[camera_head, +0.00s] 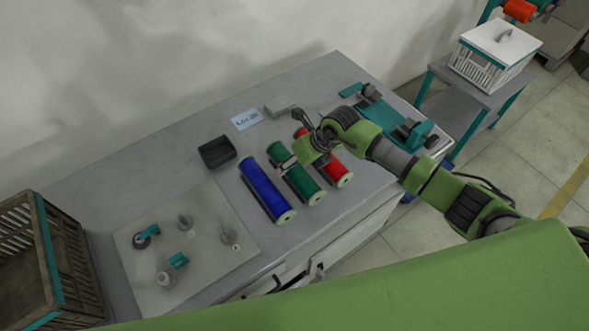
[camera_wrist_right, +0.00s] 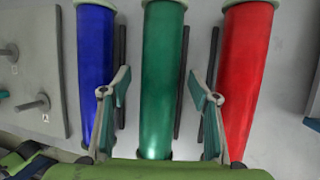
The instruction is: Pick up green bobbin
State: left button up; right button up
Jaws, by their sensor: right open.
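The green bobbin (camera_head: 296,174) lies on the grey table between the blue bobbin (camera_head: 266,190) and the red bobbin (camera_head: 337,172). In the right wrist view the green bobbin (camera_wrist_right: 162,70) runs down the middle of the picture. My right gripper (camera_wrist_right: 160,92) is open, with one finger on each side of the green bobbin. I see gaps between the fingers and the bobbin, and cannot tell how far the fingertips are above the table. In the head view my right gripper (camera_head: 297,140) partly hides the red and green bobbins. My left gripper is not in view.
Dark rails (camera_wrist_right: 184,85) lie between the bobbins. A black box (camera_head: 217,152) and a label card (camera_head: 245,119) are behind. A pale board with pegs (camera_head: 137,285) is at the left, beside a crate (camera_head: 62,262). A teal device (camera_head: 385,112) stands at the right.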

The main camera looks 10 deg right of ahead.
jog(key=c, duration=1.4)
jog(key=shift+o, duration=0.2)
jog(key=shift+r, duration=0.2)
